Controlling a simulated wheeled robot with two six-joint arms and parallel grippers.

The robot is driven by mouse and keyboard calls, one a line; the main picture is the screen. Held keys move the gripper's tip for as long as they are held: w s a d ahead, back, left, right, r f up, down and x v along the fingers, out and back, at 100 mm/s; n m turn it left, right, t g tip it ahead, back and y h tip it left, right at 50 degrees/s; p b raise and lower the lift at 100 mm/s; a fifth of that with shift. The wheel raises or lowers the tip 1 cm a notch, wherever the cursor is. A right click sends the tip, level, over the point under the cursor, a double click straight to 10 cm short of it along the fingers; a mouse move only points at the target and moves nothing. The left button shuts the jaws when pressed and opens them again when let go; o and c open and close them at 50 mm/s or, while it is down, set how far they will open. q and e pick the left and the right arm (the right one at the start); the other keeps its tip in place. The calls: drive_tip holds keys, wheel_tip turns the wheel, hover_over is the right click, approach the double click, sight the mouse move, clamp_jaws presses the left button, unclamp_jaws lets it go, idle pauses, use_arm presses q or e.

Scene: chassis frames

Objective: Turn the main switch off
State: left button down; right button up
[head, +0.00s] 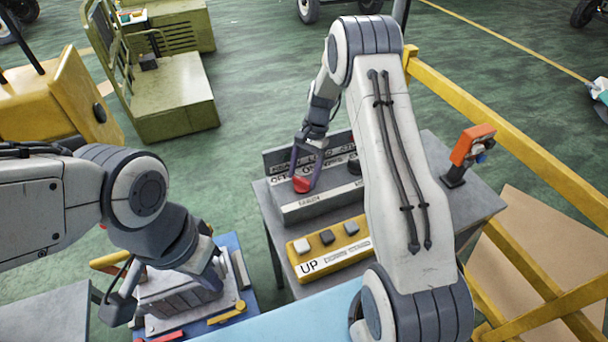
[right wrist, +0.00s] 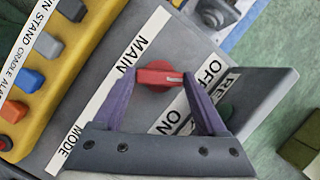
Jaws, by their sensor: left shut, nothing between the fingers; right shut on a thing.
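The main switch is a red knob (head: 302,185) on the sloped face of a grey control box (head: 325,206). In the right wrist view the red knob (right wrist: 158,76) sits beside the word MAIN, with OFF and ON labels near it. Its white mark is at its right end, on the side of the OFF label (right wrist: 208,74). My right gripper (right wrist: 159,78) is shut on the knob, one finger on each end. My left gripper (head: 212,277) is low over a grey ribbed block (head: 180,298), shut and empty; its fingertips are hard to make out.
A yellow button panel (head: 330,246) marked UP lies in front of the box on the grey table (head: 432,150). An orange device (head: 472,146) stands at the table's right corner. A yellow railing (head: 505,120) runs along the right. Green machinery (head: 172,95) stands behind left.

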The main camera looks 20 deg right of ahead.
drive_tip(key=shift+w+n+h, duration=0.1)
drive_tip(key=shift+n+h, duration=0.3)
drive_tip(key=shift+n, duration=0.8)
drive_tip(key=o, duration=1.3)
drive_tip(key=shift+r, duration=0.1)
drive_tip(key=shift+w+d+r+b, duration=0.15)
drive_tip(key=shift+r+b, duration=0.1)
drive_tip(key=shift+b, duration=0.15)
drive_tip(key=b+v, duration=0.2)
drive_tip(key=v, duration=0.7)
drive_tip(key=shift+w+r+b, duration=0.2)
drive_tip(key=shift+r+b, duration=0.1)
drive_tip(key=shift+r, duration=0.05)
